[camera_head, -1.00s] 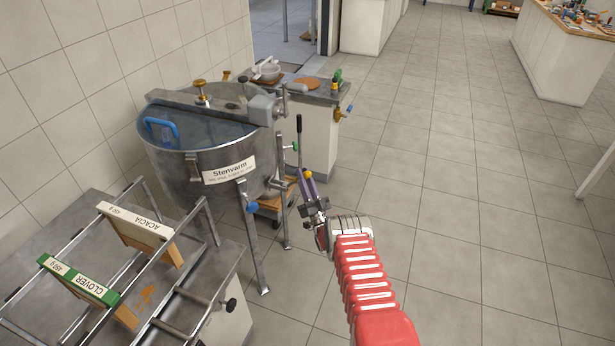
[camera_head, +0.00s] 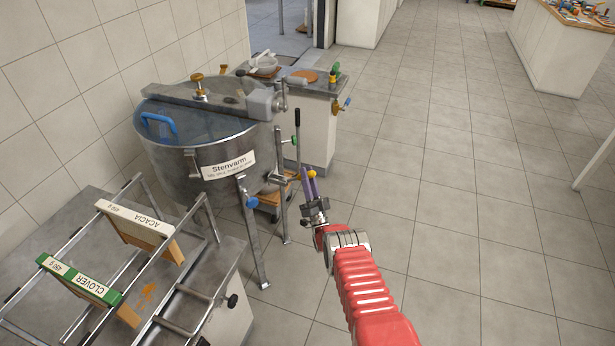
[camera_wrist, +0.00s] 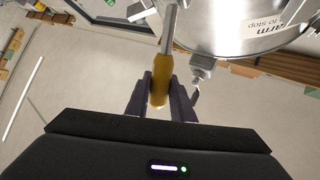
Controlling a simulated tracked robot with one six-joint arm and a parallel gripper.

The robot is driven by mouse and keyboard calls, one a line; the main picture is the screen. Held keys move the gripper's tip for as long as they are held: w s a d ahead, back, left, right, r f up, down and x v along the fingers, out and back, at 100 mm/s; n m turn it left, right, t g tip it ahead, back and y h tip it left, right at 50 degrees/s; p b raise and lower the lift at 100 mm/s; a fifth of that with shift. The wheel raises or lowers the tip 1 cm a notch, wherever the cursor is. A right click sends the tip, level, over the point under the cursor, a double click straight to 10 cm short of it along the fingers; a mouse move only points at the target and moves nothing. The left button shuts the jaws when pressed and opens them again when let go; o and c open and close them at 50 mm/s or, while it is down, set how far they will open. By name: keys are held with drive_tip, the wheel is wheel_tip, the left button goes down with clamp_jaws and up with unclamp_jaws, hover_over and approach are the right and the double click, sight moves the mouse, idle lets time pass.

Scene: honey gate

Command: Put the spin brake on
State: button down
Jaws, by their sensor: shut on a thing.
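The steel drum (camera_head: 205,185) labelled "Stenvarm" stands on legs left of my gripper, under a clear lid with a blue handle. A thin upright lever (camera_head: 298,150) with a black grip shows at its right side. My gripper (camera_head: 311,182), with purple fingers, is right of the drum and shut on a yellow handle (camera_head: 312,174). In the wrist view the yellow handle (camera_wrist: 160,80) sits between my fingers, with a metal rod (camera_wrist: 168,30) running from it toward the drum's side. I cannot tell where the rod ends or which part is the spin brake.
A steel bench (camera_head: 60,230) at the left carries a rack with frames marked ACACIA (camera_head: 140,222) and CLOVER (camera_head: 80,278). A low counter (camera_head: 318,135) with a yellow valve stands behind the drum. Drum legs reach the floor near my gripper.

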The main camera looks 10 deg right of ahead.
drive_tip(key=c, duration=1.5)
unclamp_jaws()
drive_tip(key=shift+d, duration=0.1)
drive_tip(key=shift+c, duration=0.2)
drive_tip(key=shift+f, duration=0.1)
drive_tip(key=v, duration=1.4)
drive_tip(key=shift+w+f, duration=0.1)
drive_tip(key=shift+w, duration=0.1)
